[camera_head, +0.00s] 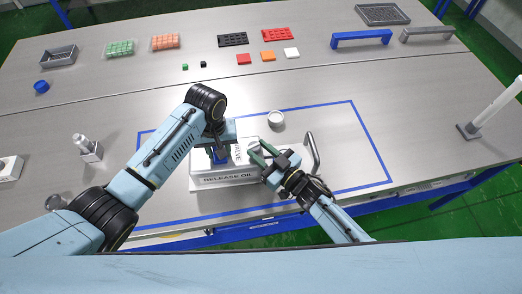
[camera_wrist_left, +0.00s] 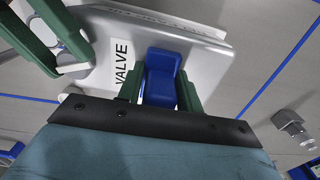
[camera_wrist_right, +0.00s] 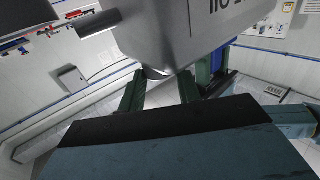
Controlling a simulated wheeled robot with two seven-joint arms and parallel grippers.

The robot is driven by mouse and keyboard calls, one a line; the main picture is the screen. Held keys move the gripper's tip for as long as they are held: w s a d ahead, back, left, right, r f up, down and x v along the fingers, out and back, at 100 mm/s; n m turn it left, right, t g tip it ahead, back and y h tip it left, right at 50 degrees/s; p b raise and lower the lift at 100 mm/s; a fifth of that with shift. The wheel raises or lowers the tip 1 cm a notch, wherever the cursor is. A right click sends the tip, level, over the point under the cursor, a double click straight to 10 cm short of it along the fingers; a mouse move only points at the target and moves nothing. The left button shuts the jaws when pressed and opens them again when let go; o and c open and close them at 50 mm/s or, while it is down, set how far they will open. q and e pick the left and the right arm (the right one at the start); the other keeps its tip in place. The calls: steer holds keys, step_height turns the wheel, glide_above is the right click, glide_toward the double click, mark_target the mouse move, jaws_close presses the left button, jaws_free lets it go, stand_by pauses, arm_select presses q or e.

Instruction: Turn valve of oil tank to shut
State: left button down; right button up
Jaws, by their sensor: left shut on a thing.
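The oil tank (camera_head: 225,178) is a whitish box labelled "RELEASE OIL" inside the blue outline on the table. Its blue valve handle (camera_wrist_left: 162,75) stands beside a "VALVE" label in the left wrist view. My left gripper (camera_head: 219,150) is shut on this handle, one green finger on each side. The handle is mostly hidden in the head view. My right gripper (camera_head: 261,152) is at the tank's right end with its fingers apart. In the right wrist view its fingers (camera_wrist_right: 163,95) sit close under the tank body; I cannot tell whether they touch it.
A small round cup (camera_head: 276,119) stands behind the tank. A curved metal handle (camera_head: 311,153) is right of my right gripper. A metal fitting (camera_head: 88,148) stands at the left. Trays and coloured blocks lie at the back.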

steer(key=shift+c, duration=1.2)
steer(key=shift+s+a+m+t+h, duration=0.1)
steer(key=shift+a+m+t+h, duration=0.05)
steer(key=shift+m+t+h, duration=0.35)
steer(key=shift+s+a+m+t+h, duration=0.15)
steer(key=shift+m+t+h, duration=0.15)
steer(key=shift+m+h, duration=0.25)
steer(key=shift+a+m+t+h, duration=0.15)
steer(key=shift+m+t+h, duration=0.95)
steer(key=shift+h, duration=0.75)
steer(key=o, duration=1)
steer(key=v, duration=1.2)
steer(key=shift+r, duration=0.15)
